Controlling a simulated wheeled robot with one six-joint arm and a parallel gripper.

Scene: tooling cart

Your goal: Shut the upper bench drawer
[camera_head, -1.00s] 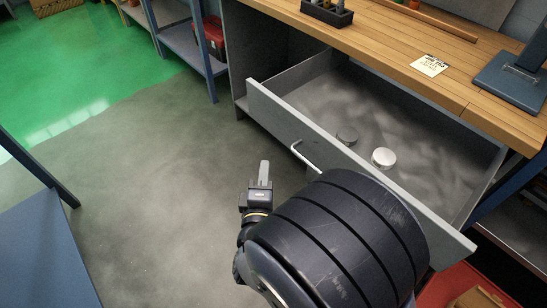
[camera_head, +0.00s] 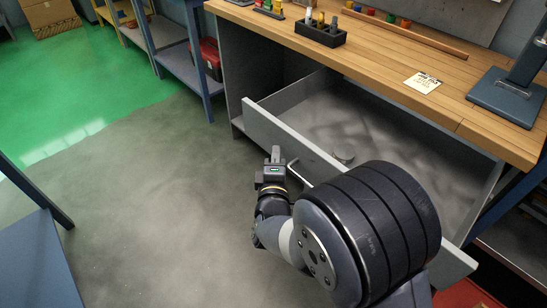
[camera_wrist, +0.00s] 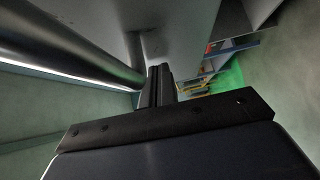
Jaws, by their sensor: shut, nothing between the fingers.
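The upper bench drawer (camera_head: 274,129) stands pulled well out from under the wooden bench top. Its grey front carries a bar handle (camera_head: 299,170), partly hidden behind my arm. In the wrist view the handle (camera_wrist: 70,48) is a large bar at the upper left, beside the drawer front (camera_wrist: 178,30). My gripper (camera_head: 276,154) is shut and empty, outside the drawer, close to the left end of the handle. Its fingers (camera_wrist: 159,85) point toward the drawer front in the wrist view; I cannot tell whether they touch it.
The bench top (camera_head: 376,69) holds a black tool holder (camera_head: 320,33), a note (camera_head: 423,82) and a blue stand (camera_head: 508,98). A blue table (camera_head: 34,262) is at the lower left. The floor (camera_head: 160,190) between them is clear. A red toolbox (camera_head: 210,58) sits on a shelf behind.

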